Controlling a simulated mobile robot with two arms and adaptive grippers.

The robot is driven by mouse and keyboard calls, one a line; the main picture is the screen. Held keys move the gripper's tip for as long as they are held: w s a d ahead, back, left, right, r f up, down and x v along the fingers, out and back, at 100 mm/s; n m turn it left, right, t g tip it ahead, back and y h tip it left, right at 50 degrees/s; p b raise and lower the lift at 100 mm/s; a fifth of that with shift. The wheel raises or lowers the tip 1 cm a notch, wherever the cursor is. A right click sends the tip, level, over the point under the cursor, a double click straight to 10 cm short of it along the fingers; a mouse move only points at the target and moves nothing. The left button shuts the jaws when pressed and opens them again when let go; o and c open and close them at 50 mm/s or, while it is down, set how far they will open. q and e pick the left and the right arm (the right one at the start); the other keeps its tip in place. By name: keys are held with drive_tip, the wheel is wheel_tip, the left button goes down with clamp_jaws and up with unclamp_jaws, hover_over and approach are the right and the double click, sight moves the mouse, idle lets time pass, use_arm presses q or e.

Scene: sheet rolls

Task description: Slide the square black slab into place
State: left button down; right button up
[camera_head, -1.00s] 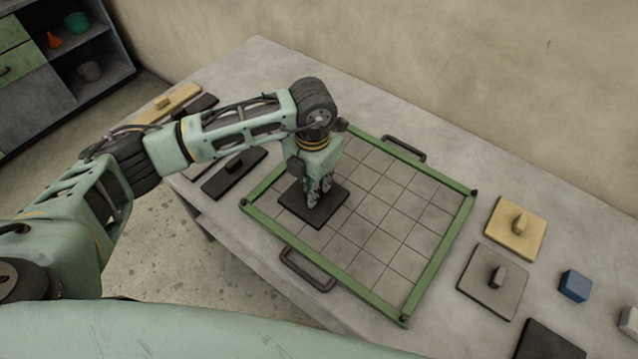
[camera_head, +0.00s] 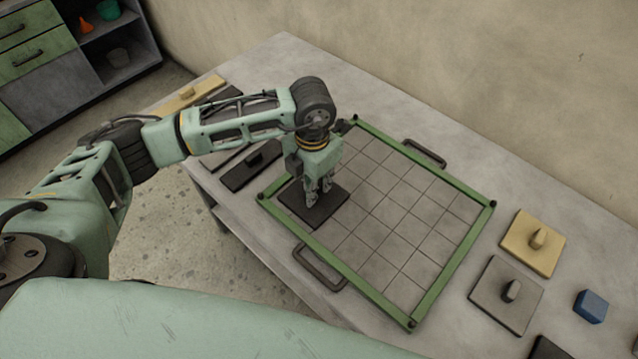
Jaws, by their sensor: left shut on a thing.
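The square black slab (camera_head: 334,211) lies on the gridded grey floor of the green-framed tray (camera_head: 455,262), near the tray's left corner. It looks flat and close to the green rim there; whether it touches the rim I cannot tell. My left gripper (camera_head: 318,197) points down over the slab, shut on its handle, which the fingers hide. My right gripper is not in view.
To the right of the tray lie a yellow slab (camera_head: 523,252), a grey slab (camera_head: 492,306) and a blue block (camera_head: 590,307). Dark pieces (camera_head: 239,178) and a yellow bar (camera_head: 170,106) lie at the left, partly behind my arm. Most grid cells are clear.

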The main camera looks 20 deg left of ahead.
use_arm(q)
drive_tip(key=shift+s+a, duration=0.25)
drive_tip(key=shift+a, duration=0.3)
drive_tip(key=shift+s+a, duration=0.2)
drive_tip(key=shift+a, duration=0.3)
drive_tip(key=c, duration=1.6)
unclamp_jaws()
drive_tip(key=shift+a, duration=0.1)
wheel_tip(320, 180, up, 12)
